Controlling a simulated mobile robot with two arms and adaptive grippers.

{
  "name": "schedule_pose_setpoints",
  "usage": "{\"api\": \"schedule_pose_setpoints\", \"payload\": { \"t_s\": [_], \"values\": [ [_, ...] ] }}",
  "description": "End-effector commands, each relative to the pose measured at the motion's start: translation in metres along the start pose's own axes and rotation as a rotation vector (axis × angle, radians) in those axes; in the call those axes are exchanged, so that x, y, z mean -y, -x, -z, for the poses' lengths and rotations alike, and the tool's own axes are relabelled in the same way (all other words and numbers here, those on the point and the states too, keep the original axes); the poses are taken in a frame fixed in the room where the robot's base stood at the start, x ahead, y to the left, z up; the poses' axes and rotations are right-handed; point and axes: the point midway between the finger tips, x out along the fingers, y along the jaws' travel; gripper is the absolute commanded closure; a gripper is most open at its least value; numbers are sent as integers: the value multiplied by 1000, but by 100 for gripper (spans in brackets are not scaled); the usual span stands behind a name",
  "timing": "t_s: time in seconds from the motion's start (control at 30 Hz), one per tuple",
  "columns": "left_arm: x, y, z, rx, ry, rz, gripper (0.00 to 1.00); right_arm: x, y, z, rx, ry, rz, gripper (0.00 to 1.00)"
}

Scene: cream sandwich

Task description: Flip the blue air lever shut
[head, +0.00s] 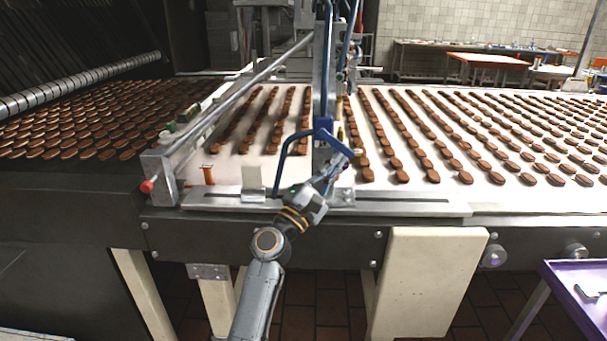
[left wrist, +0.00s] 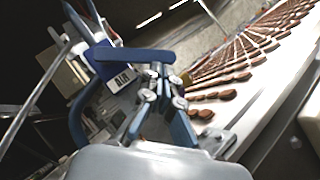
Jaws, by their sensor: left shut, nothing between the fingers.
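The blue air lever (left wrist: 135,55) crosses the upper middle of the left wrist view as a flat blue bar. It sits on a blue valve body beside a white label reading "AIR" (left wrist: 122,79). In the head view the blue valve and lever (head: 323,126) are on the upright metal post over the conveyor. My left gripper (head: 339,163) is shut and empty, just below the lever. In the left wrist view its fingertips (left wrist: 163,73) are close to the lever bar's right end; I cannot tell whether they touch. My right gripper is not in view.
Rows of brown biscuits lie on the white conveyor (head: 360,187) behind and right of the post. A blue hose (head: 282,160) bends down left of the post. A metal rail (head: 240,85) with a red-tipped end runs at left. A purple tray (head: 572,270) stands at lower right.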

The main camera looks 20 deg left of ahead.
Motion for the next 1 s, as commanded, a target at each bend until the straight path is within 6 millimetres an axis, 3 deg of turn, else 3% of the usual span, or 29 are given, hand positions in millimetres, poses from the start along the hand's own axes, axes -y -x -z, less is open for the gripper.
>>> {"api": "schedule_pose_setpoints", "payload": {
  "t_s": [0.5,1.0],
  "values": [
    [1,-23,-24,2,-1,3,100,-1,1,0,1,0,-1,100],
    [-2,-32,-32,1,-1,2,100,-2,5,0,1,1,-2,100]
  ]
}}
